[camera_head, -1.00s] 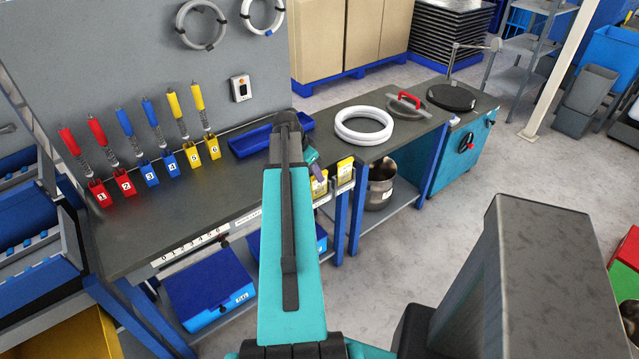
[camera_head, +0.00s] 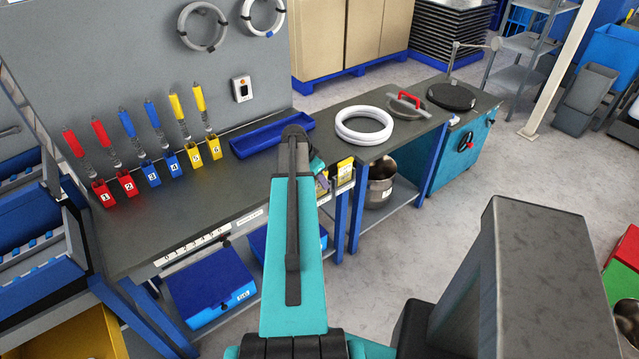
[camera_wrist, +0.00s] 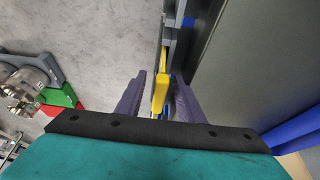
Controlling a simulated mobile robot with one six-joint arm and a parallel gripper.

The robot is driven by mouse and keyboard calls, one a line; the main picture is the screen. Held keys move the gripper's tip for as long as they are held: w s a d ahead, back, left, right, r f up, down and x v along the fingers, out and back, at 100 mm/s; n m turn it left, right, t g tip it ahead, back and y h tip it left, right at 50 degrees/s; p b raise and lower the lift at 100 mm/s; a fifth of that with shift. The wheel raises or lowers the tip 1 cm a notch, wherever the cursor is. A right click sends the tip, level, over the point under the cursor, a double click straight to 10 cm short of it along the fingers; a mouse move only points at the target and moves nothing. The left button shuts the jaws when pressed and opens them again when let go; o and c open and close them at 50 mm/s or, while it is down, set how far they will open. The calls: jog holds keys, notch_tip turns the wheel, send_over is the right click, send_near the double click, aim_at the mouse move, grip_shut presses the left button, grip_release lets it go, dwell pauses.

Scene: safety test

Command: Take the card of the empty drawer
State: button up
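Two yellow cards stand at the bench's front edge in the head view; the right one (camera_head: 345,170) shows clearly, while the left one is mostly covered by my gripper (camera_head: 321,183). In the wrist view a yellow card (camera_wrist: 160,92) shows between the two purple fingers of my gripper (camera_wrist: 159,78). The fingers are apart, with a gap seen beside the card. I cannot tell how deep the card sits between them. The drawers' insides are hidden, so which one is empty does not show.
The dark workbench (camera_head: 190,215) holds a blue tray (camera_head: 270,135), numbered coloured holders and a white ring coil (camera_head: 364,125). A metal pot (camera_head: 381,185) stands on the shelf below.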

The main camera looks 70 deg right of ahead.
jog(key=shift+c, duration=0.4)
grip_shut()
jog(key=shift+r, duration=0.2)
jog(key=shift+r+b, duration=1.3)
jog(key=shift+r, duration=3.5)
